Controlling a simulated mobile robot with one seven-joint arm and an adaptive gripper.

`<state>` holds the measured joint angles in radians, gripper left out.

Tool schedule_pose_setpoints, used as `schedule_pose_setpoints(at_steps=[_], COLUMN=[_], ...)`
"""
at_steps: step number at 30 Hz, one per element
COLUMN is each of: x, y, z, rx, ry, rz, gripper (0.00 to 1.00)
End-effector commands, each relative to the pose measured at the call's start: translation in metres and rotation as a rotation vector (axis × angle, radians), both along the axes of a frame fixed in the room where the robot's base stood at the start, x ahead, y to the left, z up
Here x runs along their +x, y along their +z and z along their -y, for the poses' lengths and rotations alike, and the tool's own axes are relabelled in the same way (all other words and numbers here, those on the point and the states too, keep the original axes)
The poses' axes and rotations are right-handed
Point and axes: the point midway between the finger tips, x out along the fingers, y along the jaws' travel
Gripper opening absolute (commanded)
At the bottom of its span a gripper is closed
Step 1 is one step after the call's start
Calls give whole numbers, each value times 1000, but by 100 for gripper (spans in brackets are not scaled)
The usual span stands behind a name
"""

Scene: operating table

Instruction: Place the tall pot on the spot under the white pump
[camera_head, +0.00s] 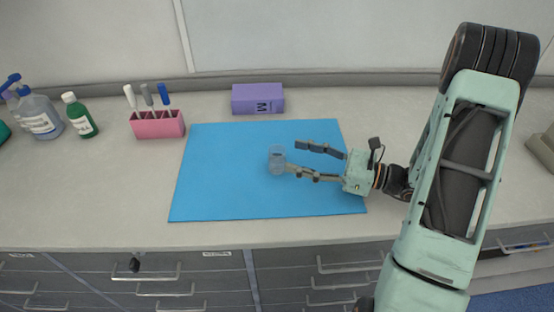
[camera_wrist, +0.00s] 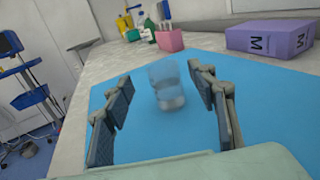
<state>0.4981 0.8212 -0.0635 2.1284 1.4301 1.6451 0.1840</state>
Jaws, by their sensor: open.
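A clear, see-through pot (camera_head: 277,160) stands upright on the blue mat. In the wrist view the pot (camera_wrist: 168,88) shows between my two fingers, with gaps on both sides. My gripper (camera_head: 297,158) is open and empty, low over the mat, to the right of the pot. Its fingers point left and the lower fingertip is close to the pot's right side; whether they touch I cannot tell. My gripper's fingers also frame the wrist view (camera_wrist: 160,76). A clear bottle with a blue pump (camera_head: 41,115) stands at the far left; I cannot make out a white pump.
The blue mat (camera_head: 215,190) is otherwise bare. A pink holder (camera_head: 158,126) with white, grey and blue-topped pens stands left of it. A green bottle (camera_head: 81,117) stands beside the pump bottle. A purple box (camera_head: 256,99) lies behind the mat. The counter's front edge is near.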

Motion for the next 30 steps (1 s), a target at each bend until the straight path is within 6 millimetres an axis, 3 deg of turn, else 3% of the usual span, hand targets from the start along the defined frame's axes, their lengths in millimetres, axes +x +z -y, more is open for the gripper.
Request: schedule_pose_setpoints(at_steps=[9,17,30], x=[18,19,19], y=[1,0,0], z=[-39,-41,-41], rx=[0,0,0], ry=[3,2,2], rz=[0,0,1], gripper=[52,52,5])
